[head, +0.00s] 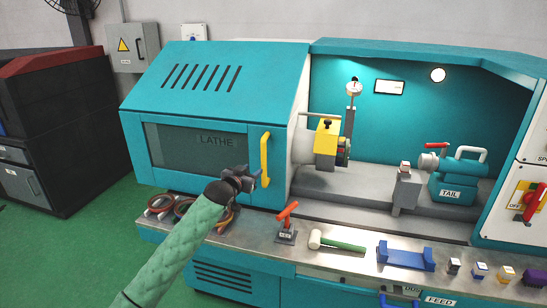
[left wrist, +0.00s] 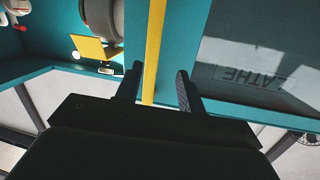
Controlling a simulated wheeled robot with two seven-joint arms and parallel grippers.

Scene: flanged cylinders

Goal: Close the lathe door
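The teal lathe door (head: 210,80) has a dark window marked LATHE and stands at the left of the machine, with the work space to its right open. Its yellow upright handle (head: 264,158) is near the door's right edge. My left gripper (head: 257,177) is in front of the door, close to the lower part of the handle. In the left wrist view the gripper (left wrist: 160,73) is open, and the yellow handle (left wrist: 154,50) shows in the gap between its fingers. I cannot tell whether it touches. My right gripper is not in view.
The chuck with a yellow block (head: 326,140) and the tailstock (head: 457,180) stand inside the open space. A front shelf holds cables (head: 180,207), a red-handled tool (head: 287,222), a mallet (head: 335,242) and a blue holder (head: 405,256). A dark cabinet (head: 65,130) is at left.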

